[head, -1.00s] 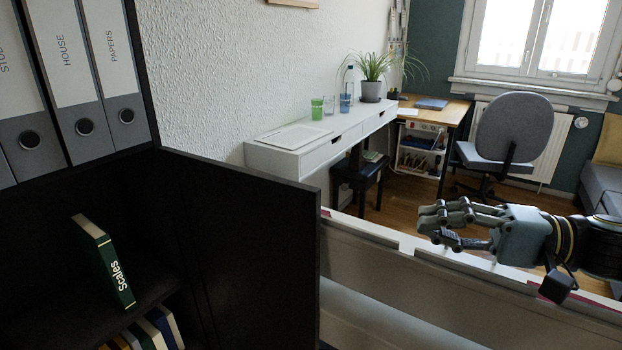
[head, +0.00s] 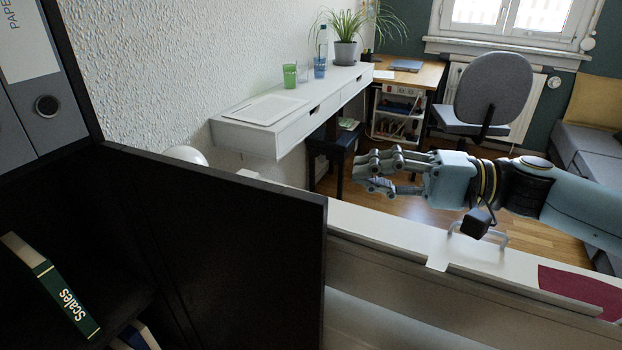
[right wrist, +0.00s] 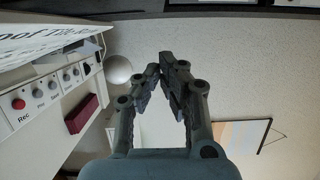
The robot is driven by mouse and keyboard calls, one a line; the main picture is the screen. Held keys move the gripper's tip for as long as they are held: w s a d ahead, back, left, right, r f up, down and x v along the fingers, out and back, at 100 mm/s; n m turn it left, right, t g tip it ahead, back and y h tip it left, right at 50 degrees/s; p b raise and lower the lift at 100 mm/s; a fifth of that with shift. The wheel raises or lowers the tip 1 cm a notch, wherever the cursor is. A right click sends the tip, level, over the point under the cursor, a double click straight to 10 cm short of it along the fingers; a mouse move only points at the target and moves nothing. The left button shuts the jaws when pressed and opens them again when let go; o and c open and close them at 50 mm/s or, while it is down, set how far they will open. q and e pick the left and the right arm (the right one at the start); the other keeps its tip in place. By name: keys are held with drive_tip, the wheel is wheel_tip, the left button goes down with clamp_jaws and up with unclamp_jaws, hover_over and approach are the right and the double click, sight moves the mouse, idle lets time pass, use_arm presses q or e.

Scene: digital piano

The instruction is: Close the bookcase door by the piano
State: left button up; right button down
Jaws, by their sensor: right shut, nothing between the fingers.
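The black bookcase door (head: 235,255) stands open in the head view, hinged on the bookcase at its left and reaching out to the right. The bookcase (head: 75,115) fills the left edge, with a grey binder (head: 42,108) above and a green "Scales" book (head: 58,295) leaning on a shelf. My right gripper (head: 362,170) is shut and empty, to the right of the door's free edge and apart from it, above the white piano (head: 395,290). In the right wrist view, its fingers (right wrist: 165,75) point at the pale wall. My left gripper is out of view.
A white wall desk (head: 300,112) with glasses and a plant (head: 345,52) is behind. A grey chair (head: 490,90) stands by the window. The right wrist view shows the piano's control panel (right wrist: 55,90) and a dark red block (right wrist: 83,113) at left.

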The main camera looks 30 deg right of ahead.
drive_tip(key=a+p, duration=0.1)
drive_tip(key=a, duration=0.1)
drive_tip(key=w+a+p, duration=0.1)
drive_tip(key=a, duration=0.2)
drive_tip(key=a+p, duration=0.1)
drive_tip(key=a, duration=0.1)
drive_tip(key=shift+w+a+r, duration=0.15)
drive_tip(key=shift+w+a, duration=0.15)
drive_tip(key=shift+w, duration=0.1)
drive_tip(key=shift+s+a, duration=0.15)
drive_tip(key=shift+s, duration=0.05)
drive_tip(key=shift+a, duration=0.15)
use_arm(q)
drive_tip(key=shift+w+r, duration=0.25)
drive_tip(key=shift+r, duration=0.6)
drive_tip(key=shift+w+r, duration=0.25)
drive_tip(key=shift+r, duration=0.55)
use_arm(e)
drive_tip(key=shift+s, duration=0.1)
